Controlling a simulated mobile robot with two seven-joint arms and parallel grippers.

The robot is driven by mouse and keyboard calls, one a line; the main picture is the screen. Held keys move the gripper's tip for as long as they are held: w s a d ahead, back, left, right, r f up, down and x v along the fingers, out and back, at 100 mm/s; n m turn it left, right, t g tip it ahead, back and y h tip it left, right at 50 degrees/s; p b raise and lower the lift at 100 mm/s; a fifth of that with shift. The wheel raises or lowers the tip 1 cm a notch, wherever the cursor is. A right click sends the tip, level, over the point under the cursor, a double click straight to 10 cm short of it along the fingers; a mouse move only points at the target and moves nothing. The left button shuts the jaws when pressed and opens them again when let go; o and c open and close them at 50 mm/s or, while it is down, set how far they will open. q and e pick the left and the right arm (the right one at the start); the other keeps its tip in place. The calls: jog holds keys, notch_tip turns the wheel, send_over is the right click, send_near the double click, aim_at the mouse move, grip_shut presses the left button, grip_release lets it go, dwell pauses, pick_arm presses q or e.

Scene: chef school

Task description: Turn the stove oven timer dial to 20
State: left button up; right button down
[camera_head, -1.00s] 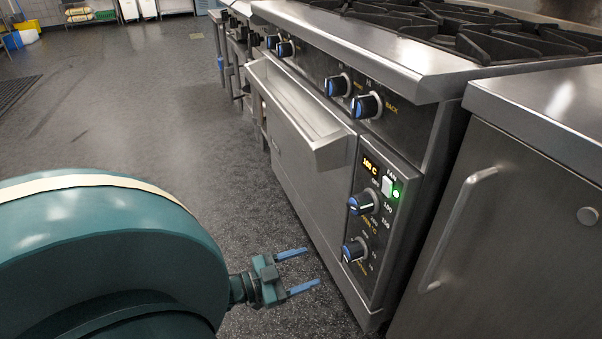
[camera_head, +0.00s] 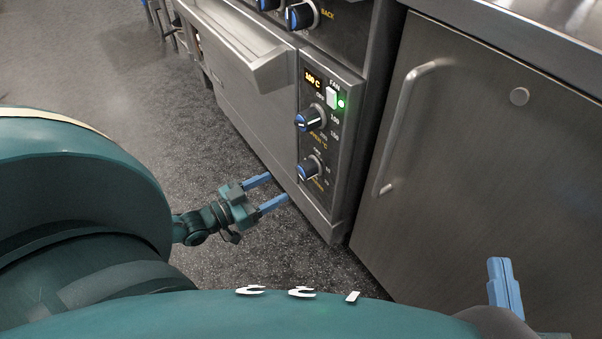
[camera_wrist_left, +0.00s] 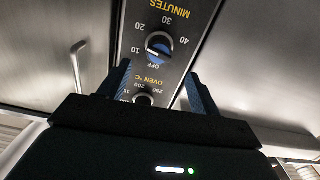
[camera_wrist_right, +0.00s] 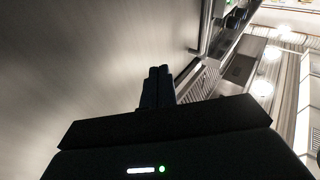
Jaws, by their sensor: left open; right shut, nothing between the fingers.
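The timer dial (camera_head: 311,168) is the lower black-and-blue knob on the oven's control panel. In the left wrist view the timer dial (camera_wrist_left: 159,45) appears upside down, with OFF, 10, 20, 30, 40 and MINUTES around it. Its pale pointer mark seems turned toward the OFF and 10 side; the exact reading is unclear. My left gripper (camera_head: 278,189) is open and empty, left of and slightly below the dial, apart from it. Its fingers (camera_wrist_left: 157,78) point toward the panel in the left wrist view. My right gripper (camera_head: 504,265) is shut and empty at the lower right.
The temperature knob (camera_head: 310,118) sits just above the timer dial, under a display (camera_head: 313,78) and a lit green lamp (camera_head: 341,104). A steel cabinet (camera_head: 470,150) with a long handle (camera_head: 400,125) stands to the right. Open floor (camera_head: 150,85) lies left of the oven.

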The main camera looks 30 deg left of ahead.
aim_at(299, 174)
pick_arm(q)
jog(key=shift+b+x, duration=1.5)
jog(key=shift+x, duration=3.3)
pick_arm(e)
jog(key=shift+w+r+n+t+y, duration=0.2)
jog(key=shift+r+n+t+y, duration=0.25)
jog(key=shift+r, duration=0.35)
jog(key=shift+w+r+n+t+y, duration=0.3)
jog(key=shift+r+y, duration=0.25)
jog(key=shift+r, duration=0.25)
jog(key=shift+s, duration=0.1)
pick_arm(q)
jog(key=c, duration=0.9)
jog(key=shift+r+p, duration=0.1)
jog(key=shift+p, duration=0.25)
jog(key=shift+c, duration=0.3)
jog(key=shift+r+m+p, duration=0.1)
jog(key=shift+m+p, duration=0.75)
jog(key=shift+m, duration=0.25)
jog(key=shift+f+m, duration=0.2)
jog(key=shift+m, duration=0.6)
pick_arm(e)
jog(key=shift+s+a+f+m+g+h, duration=0.1)
jog(key=shift+s+f+m+g+h, duration=0.25)
jog(key=shift+f, duration=0.3)
jog(key=shift+s+f+m+g+h, duration=0.1)
jog(key=shift+f+m+g+h, duration=0.35)
jog(key=shift+f, duration=0.15)
